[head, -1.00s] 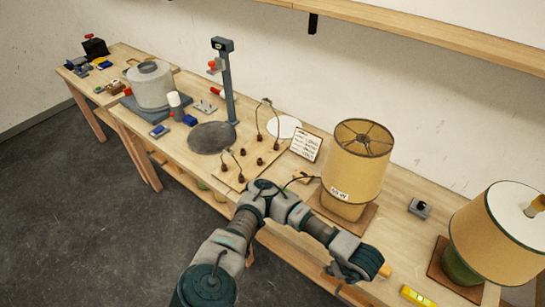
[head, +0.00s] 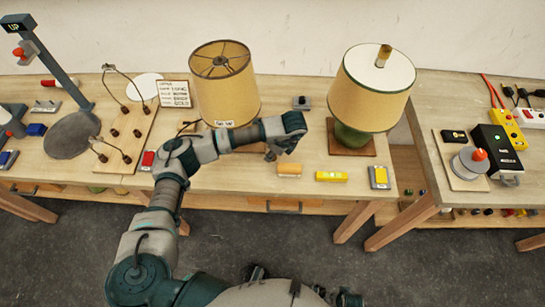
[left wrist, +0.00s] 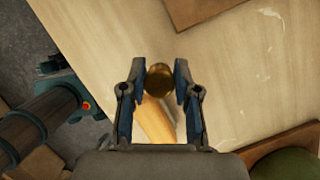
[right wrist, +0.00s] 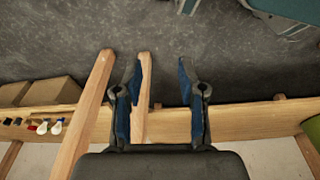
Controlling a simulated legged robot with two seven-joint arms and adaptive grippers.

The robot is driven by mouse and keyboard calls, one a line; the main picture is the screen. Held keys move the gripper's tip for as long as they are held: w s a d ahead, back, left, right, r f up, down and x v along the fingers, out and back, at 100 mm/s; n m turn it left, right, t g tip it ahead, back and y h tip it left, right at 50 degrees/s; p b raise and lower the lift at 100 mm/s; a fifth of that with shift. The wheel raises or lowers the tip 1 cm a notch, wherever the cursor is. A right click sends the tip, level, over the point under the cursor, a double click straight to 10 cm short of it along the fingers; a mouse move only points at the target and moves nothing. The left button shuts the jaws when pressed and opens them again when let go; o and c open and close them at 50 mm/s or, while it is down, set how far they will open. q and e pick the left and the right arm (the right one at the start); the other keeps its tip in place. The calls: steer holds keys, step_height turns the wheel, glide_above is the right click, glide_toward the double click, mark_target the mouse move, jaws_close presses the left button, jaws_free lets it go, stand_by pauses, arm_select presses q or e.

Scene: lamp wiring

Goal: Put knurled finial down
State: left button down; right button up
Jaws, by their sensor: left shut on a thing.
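The knurled finial (left wrist: 159,80) is a small round brass-coloured piece in the left wrist view. My left gripper (left wrist: 160,84) is shut on it, with a blue finger pad on each side, above the pale wooden tabletop. In the head view my left gripper (head: 270,153) is over the bench in front of the tan-shaded lamp (head: 224,90); the finial is not clear there. My right gripper (right wrist: 160,82) is open and empty in the right wrist view, with floor and bench legs beyond it. I do not make it out in the head view.
A wooden cylinder (head: 289,170), a yellow level (head: 331,176) and a grey-yellow device (head: 380,177) lie along the front edge. A green-based lamp (head: 353,136) stands on a board to the right. A small black switch (head: 302,102) lies behind. Bare wood lies between these.

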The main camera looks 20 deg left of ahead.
arm_select(q)
steer(key=shift+w+f, duration=0.15)
steer(key=shift+w, duration=0.05)
step_height(320, 180, down, 3)
steer(key=shift+f, duration=0.1)
steer(key=c, duration=0.8)
jaws_free()
steer(key=shift+f, duration=0.1)
steer(key=shift+c, duration=0.2)
steer(key=shift+r, duration=0.25)
steer(key=p+v, duration=0.1)
steer(key=v, duration=1)
steer(key=shift+d+r, duration=0.15)
steer(key=shift+r, duration=0.15)
arm_select(e)
steer(key=shift+s+d+f, duration=0.1)
steer(key=shift+s+f, duration=0.15)
steer(key=shift+f, duration=0.3)
steer(key=shift+s+d+f, duration=0.1)
steer(key=shift+s+f, duration=0.15)
steer(key=shift+f, duration=0.3)
